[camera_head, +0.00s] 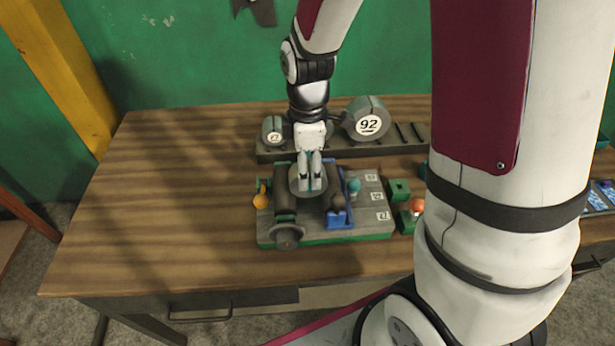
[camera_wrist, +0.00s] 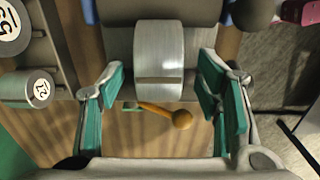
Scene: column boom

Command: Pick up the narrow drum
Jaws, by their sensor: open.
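A narrow silver-grey drum (camera_wrist: 158,55) sits between the fingers of my gripper (camera_wrist: 160,95) in the wrist view, with a gap on both sides. In the head view the grey drum (camera_head: 296,178) shows only partly on the green-edged fixture (camera_head: 330,239), behind my gripper (camera_head: 312,184). My gripper is open and points down over the fixture. Its green pads stand either side of the drum and hold nothing. No label shows on this drum.
A rack (camera_head: 410,134) at the back holds a small labelled drum (camera_head: 273,129) and a larger drum marked 92 (camera_head: 367,119). An orange-tipped lever (camera_wrist: 180,119) lies near my fingers. A blue bracket (camera_head: 338,205) stands right of the drum. The table's left side (camera_head: 160,200) is clear.

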